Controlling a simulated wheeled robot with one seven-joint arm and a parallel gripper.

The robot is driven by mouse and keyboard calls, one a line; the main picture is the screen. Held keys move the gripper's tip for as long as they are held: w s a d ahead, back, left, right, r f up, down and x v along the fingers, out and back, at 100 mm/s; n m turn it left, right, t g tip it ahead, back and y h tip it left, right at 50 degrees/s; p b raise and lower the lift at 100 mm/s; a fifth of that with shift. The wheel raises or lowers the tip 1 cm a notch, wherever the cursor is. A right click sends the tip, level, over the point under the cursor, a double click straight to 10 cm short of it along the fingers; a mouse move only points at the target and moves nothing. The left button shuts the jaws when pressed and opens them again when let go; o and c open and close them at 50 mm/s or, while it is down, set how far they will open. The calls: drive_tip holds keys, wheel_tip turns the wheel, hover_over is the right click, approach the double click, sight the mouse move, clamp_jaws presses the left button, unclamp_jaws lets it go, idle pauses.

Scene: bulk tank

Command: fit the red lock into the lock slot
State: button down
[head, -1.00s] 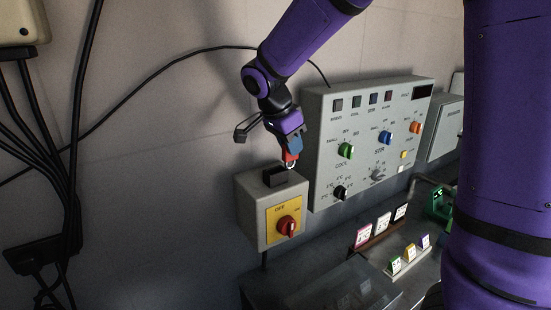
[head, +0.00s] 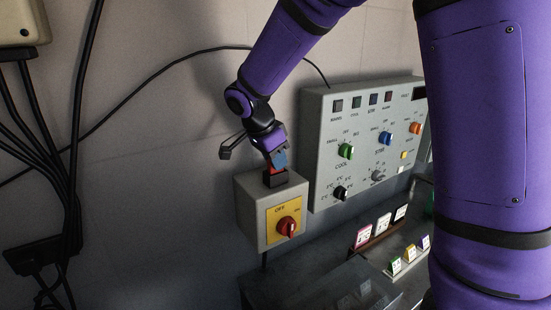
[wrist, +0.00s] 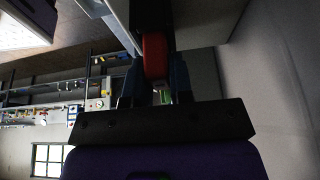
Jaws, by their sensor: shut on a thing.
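My gripper (head: 279,160) is shut on the red lock (head: 269,175), just above the top of the grey switch box. The lock also shows in the wrist view (wrist: 154,56) between the two fingers, as a red rounded body. The dark lock slot (head: 281,183) is a small black holder on top of the box. The lock's lower part is at the holder's mouth and overlaps it in the head view. I cannot tell how deep it sits. The fingers hide part of the lock.
The grey switch box (head: 246,215) has a yellow plate and a red knob (head: 288,227) on its front. A grey control panel (head: 322,180) with knobs stands close on the right. Small coloured tags stand on the bench below. The wall to the left has loose black cables.

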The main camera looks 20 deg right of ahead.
drive_tip(key=c, duration=1)
unclamp_jaws()
drive_tip(key=shift+f, duration=0.1)
drive_tip(key=w+v, duration=0.1)
drive_tip(key=v, duration=1.1)
drive_tip(key=s+d+r+n+t+y, duration=0.1)
drive_tip(key=s+d+r+n+y, duration=0.1)
drive_tip(key=s+d+n, duration=0.3)
drive_tip(key=s+d+r+n+y, duration=0.1)
drive_tip(key=s+d+r+n, duration=0.15)
drive_tip(key=s, duration=0.55)
drive_tip(key=s+d+f+n+t, duration=0.1)
drive_tip(key=s+d+f+n, duration=0.1)
drive_tip(key=s+n, duration=0.2)
drive_tip(key=s+d+f+n+t+y, duration=0.1)
drive_tip(key=s+n, duration=0.3)
drive_tip(key=s, duration=0.6)
drive_tip(key=shift+d+f+t, duration=0.45)
drive_tip(key=shift+t, duration=0.25)
